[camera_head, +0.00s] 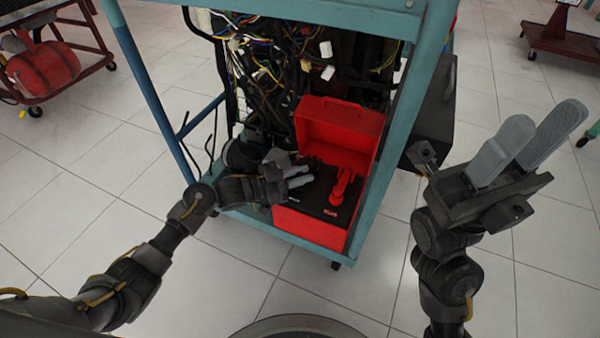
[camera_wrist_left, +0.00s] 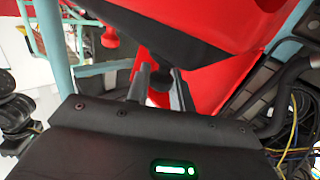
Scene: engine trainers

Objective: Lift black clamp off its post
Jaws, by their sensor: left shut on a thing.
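My left gripper (camera_head: 302,175) reaches over the near left part of the open red case (camera_head: 310,229). Its fingers are shut on a small dark part (camera_wrist_left: 160,82), seen between them in the wrist view, which I take to be the black clamp. Most of it is hidden by the fingers, and I cannot tell whether it is still on its post. A red clamp (camera_head: 341,187) stands on the black panel (camera_head: 313,199) to the right of my left gripper. My right gripper (camera_head: 545,115) is open and empty, off to the right of the stand.
The case's red lid (camera_head: 338,132) stands open behind the gripper. A teal frame (camera_head: 388,130) surrounds the case, with loose wires (camera_head: 262,50) and engine parts behind. A cart with a red tank (camera_head: 43,68) stands far left.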

